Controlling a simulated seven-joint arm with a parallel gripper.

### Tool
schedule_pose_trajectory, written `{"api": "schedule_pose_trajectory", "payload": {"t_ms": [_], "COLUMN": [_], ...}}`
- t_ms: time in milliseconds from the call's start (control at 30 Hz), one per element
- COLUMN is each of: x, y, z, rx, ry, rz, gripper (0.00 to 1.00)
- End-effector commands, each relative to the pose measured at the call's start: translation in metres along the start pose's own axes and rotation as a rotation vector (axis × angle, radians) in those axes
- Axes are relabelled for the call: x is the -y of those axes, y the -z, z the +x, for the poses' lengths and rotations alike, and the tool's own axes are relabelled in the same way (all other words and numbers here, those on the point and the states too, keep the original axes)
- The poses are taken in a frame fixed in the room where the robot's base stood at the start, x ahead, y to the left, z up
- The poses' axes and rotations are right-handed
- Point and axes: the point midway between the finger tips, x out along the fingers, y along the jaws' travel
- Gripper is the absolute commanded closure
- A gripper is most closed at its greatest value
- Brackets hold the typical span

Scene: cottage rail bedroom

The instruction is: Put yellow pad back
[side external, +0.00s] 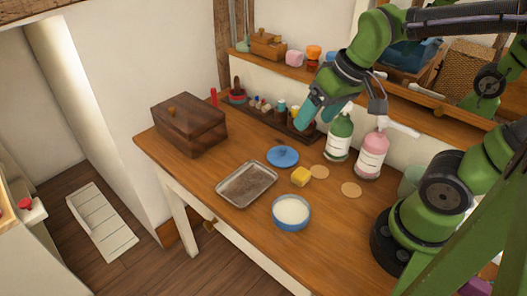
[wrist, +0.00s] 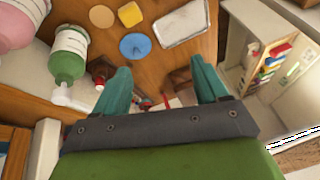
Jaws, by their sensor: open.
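The yellow pad (side external: 301,176) is a small yellow block lying on the wooden table, between the blue round disc (side external: 283,156) and the blue-rimmed bowl (side external: 292,212) with white contents. The pad also shows at the top of the wrist view (wrist: 137,18), beside the metal tray (wrist: 182,22). My gripper (side external: 319,112) has teal fingers and hangs above the back of the table, over the rack of small bottles and left of the green bottle. In the wrist view my gripper (wrist: 160,66) has its fingers spread wide with nothing held between them. The pad is apart from the fingers.
A green pump bottle (side external: 340,138) and a pink pump bottle (side external: 371,155) stand at the back right. A dark wooden box (side external: 189,125) stands at the left. A shelf (side external: 290,67) runs along the wall behind my gripper.

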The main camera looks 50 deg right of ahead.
Motion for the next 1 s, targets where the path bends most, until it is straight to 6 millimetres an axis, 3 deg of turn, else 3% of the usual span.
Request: {"api": "schedule_pose_trajectory", "payload": {"t_ms": [100, 300, 1000], "x": [0.007, 0.013, 0.013], "y": [-0.009, -0.017, -0.017], "z": [-0.023, -0.038, -0.038], "rx": [-0.12, -0.21, -0.215], "ry": [0.066, 0.126, 0.13], "rz": [0.067, 0.127, 0.132], "gripper": [0.27, 0.27, 0.27]}}
